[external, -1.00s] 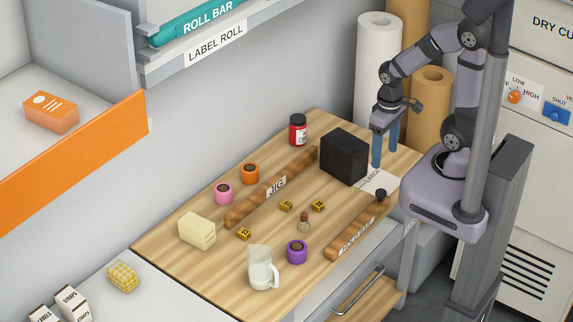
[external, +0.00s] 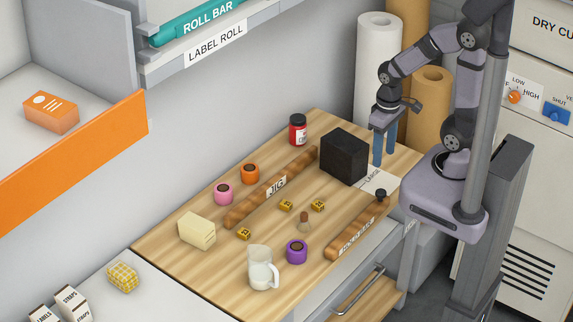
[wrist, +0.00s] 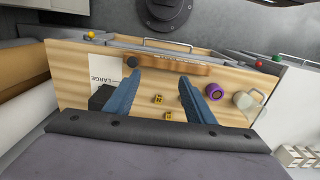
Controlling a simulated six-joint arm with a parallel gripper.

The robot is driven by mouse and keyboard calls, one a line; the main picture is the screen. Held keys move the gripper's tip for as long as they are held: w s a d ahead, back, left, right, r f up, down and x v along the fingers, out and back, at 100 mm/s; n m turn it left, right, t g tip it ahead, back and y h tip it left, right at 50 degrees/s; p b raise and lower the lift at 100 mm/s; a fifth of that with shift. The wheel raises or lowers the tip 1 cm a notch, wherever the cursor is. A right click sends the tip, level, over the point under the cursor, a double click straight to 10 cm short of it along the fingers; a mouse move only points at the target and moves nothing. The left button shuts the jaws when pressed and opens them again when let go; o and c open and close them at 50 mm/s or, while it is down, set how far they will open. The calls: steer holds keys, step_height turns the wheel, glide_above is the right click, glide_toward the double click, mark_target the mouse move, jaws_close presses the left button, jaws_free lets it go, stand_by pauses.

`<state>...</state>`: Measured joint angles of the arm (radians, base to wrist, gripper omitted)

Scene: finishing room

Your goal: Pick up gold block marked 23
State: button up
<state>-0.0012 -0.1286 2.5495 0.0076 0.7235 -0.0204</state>
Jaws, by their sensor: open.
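Three small gold blocks lie on the wooden bench top. One is near the front left (external: 244,234), one in the middle (external: 286,205) and one to its right (external: 318,206). Their dark markings are too small to read, so I cannot tell which is 23. My gripper (external: 383,160) is open and empty above the bench's right end, beside the black block and well apart from the gold blocks. In the wrist view, my gripper (wrist: 160,79) shows its blue fingers spread, with two gold blocks (wrist: 158,99) (wrist: 168,115) seen between them, further below.
A black block (external: 344,157) stands between my gripper and the gold blocks. A wooden JIG bar (external: 255,199) and another bar (external: 350,236) flank them. A small bottle (external: 304,224), purple roll (external: 297,251), pitcher (external: 260,270) and pale yellow block (external: 197,231) stand nearby.

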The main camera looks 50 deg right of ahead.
steer(key=w+a+f+n+y+b, duration=0.3)
steer(key=w+a+f+n+b, duration=0.15)
steer(key=w+f+b, duration=0.45)
steer(key=n+y+b, duration=0.6)
steer(key=n+b, duration=0.2)
steer(key=b, duration=0.7)
glide_toward(244, 232)
steer(key=shift+g, duration=0.3)
steer(key=s+d, duration=0.1)
steer(key=s, duration=0.1)
steer(key=s+d, duration=0.4)
steer(key=s, duration=0.1)
steer(key=shift+r, duration=0.3)
steer(key=w+a+f+n+y+b, duration=0.1)
steer(key=w+b, duration=0.1)
steer(key=w+a+f+n+y+b, duration=0.1)
steer(key=w+n+b, duration=0.1)
steer(key=w+a+f+n+b, duration=0.1)
steer(key=w+b, duration=0.1)
steer(key=shift+w+a+f+n+y, duration=0.1)
steer(key=shift+a+f+n+y, duration=0.1)
steer(key=shift+f+n+y, duration=0.15)
steer(key=shift+w+a+r+n+y, duration=0.1)
steer(key=shift+w+a+n+y, duration=0.2)
steer(key=shift+w, duration=0.15)
steer(key=shift+p+x, duration=0.65)
steer(key=shift+x, duration=2.95)
steer(key=shift+w, duration=0.15)
jaws_close()
steer(key=shift+r, duration=0.1)
